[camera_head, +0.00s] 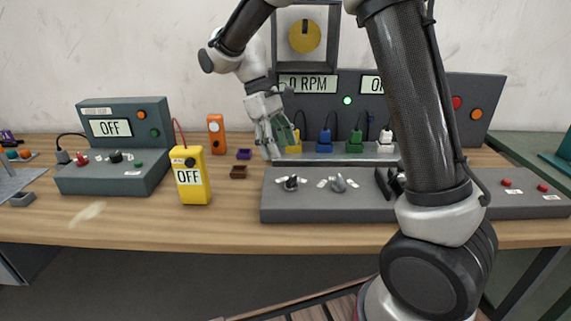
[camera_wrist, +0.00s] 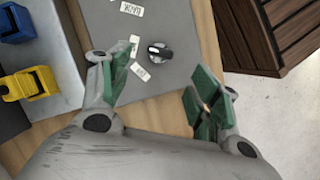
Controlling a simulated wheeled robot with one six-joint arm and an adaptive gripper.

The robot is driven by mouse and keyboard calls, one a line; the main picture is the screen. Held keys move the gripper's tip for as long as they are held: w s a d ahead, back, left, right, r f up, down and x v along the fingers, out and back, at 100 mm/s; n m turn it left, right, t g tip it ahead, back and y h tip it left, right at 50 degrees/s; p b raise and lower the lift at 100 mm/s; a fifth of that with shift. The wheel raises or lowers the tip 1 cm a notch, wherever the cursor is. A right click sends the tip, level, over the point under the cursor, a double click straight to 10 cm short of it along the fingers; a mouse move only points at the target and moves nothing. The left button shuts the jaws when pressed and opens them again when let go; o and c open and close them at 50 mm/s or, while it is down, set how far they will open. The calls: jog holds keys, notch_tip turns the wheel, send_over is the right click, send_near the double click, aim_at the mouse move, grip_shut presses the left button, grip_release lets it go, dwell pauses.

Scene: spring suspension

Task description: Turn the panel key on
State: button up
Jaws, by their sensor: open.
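The grey control panel (camera_head: 315,209) on the table carries a black rotary switch with a pale grip bar (camera_head: 291,183) at its left; which control is the panel key I cannot tell for sure. A second, grey switch (camera_head: 338,184) sits to its right. The black switch also shows in the wrist view (camera_wrist: 160,52), beside small white labels too small to read. My gripper (camera_head: 277,149) points down above and behind the panel's left end. In the wrist view my gripper (camera_wrist: 166,84) is open and empty, its green-padded fingers apart, the switch beyond the gap and untouched.
Yellow (camera_wrist: 22,85) and blue (camera_wrist: 14,22) connectors stand close beside my gripper. The back panel (camera_head: 352,82) rises behind and reads 0 RPM. Bare table lies before the meter.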

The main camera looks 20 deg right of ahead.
jog(key=shift+v, duration=1.65)
jog(key=s+d+r+m+t+y, duration=0.1)
jog(key=s+d+m+t, duration=0.3)
jog(key=s+d, duration=0.5)
jog(key=s+d+r+m+t+y, duration=0.1)
jog(key=s+d+r+m+t, duration=0.2)
jog(key=s+d, duration=0.6)
jog(key=s+r+m, duration=0.1)
jog(key=s, duration=0.4)
jog(key=shift+r+t+y, duration=0.25)
jog(key=shift+t+y, duration=0.15)
jog(key=shift+s+d, duration=0.1)
jog(key=shift+d, duration=0.05)
